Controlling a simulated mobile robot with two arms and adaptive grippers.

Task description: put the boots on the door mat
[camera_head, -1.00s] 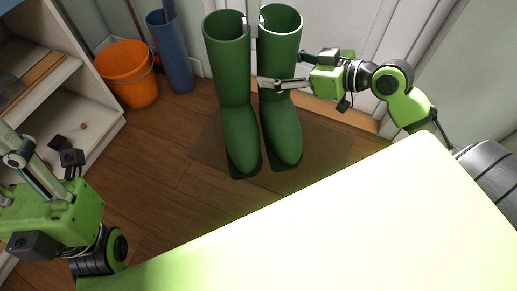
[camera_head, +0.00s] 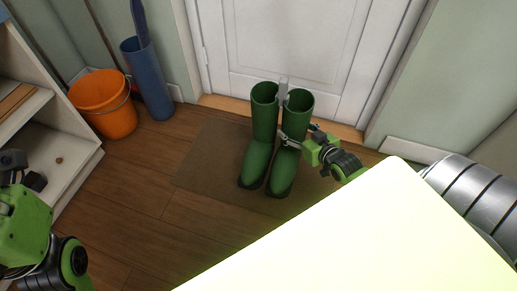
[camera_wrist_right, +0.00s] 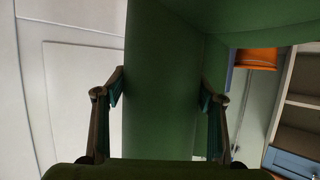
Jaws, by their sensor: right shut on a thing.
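A pair of green rubber boots (camera_head: 264,135), joined at the top by a grey clip (camera_head: 283,92), stands upright over the right part of the brown door mat (camera_head: 208,160), toes toward me. I cannot tell whether the soles touch the mat. My right gripper (camera_head: 286,140) is shut on the boots at the shafts, from the right. In the right wrist view its two fingers (camera_wrist_right: 160,95) lie on either side of a green boot shaft (camera_wrist_right: 160,60). My left gripper (camera_head: 14,168) is partly cut off at the left edge; its fingers do not show clearly.
A white door (camera_head: 300,50) stands behind the mat. An orange bucket (camera_head: 105,108) and a blue cylindrical holder (camera_head: 148,80) stand at the left, beside a white shelf (camera_head: 70,165). The wooden floor (camera_head: 130,205) in front is clear.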

